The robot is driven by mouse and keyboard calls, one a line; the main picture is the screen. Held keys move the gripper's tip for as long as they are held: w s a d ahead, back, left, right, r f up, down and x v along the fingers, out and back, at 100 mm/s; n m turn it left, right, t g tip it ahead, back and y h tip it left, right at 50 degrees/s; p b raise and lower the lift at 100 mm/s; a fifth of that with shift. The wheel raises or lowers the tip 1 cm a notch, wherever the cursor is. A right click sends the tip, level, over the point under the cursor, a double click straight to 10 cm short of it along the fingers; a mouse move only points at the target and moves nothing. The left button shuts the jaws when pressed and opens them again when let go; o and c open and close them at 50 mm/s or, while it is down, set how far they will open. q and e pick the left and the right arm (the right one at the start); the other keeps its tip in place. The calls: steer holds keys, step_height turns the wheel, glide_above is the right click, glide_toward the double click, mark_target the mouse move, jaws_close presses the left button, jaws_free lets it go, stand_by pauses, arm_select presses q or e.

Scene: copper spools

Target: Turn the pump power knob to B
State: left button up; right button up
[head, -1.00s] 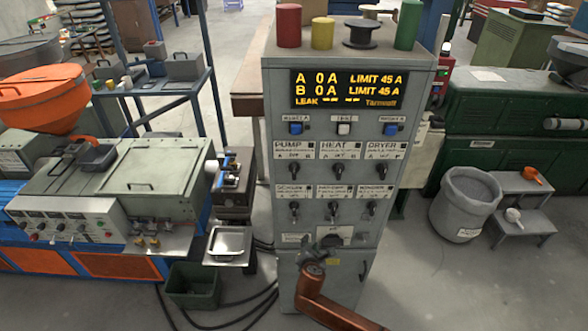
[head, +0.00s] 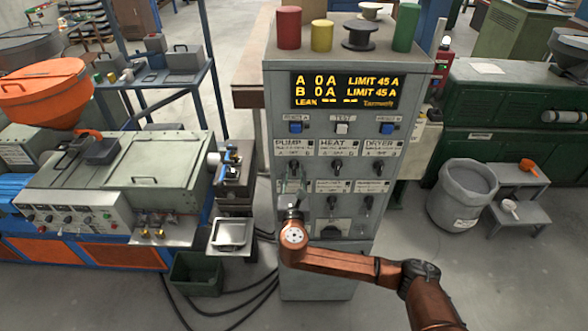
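The grey control cabinet (head: 328,67) stands in the middle of the head view. Its PUMP knob (head: 293,167) is a dark knob at the left of the upper knob row, under the PUMP label (head: 287,144). The knob's exact pointing direction is too small to read. My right gripper (head: 291,187) is in front of the left column, just below the PUMP knob, and covers the knob beneath. Its fingers are small and blurred against the panel, so whether they are apart or touching the knob is unclear. My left gripper is out of view.
HEAT (head: 335,167) and DRYER (head: 381,168) knobs sit to the right in the same row, with other knobs below. The display (head: 345,91) reads A 0 A, B 0 A. Spools stand on the cabinet top. A grey bin (head: 461,194) is at right.

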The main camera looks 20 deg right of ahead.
steer(key=shift+w+d, duration=0.15)
steer(key=shift+w, duration=0.5)
steer(key=shift+c, duration=0.7)
jaws_close()
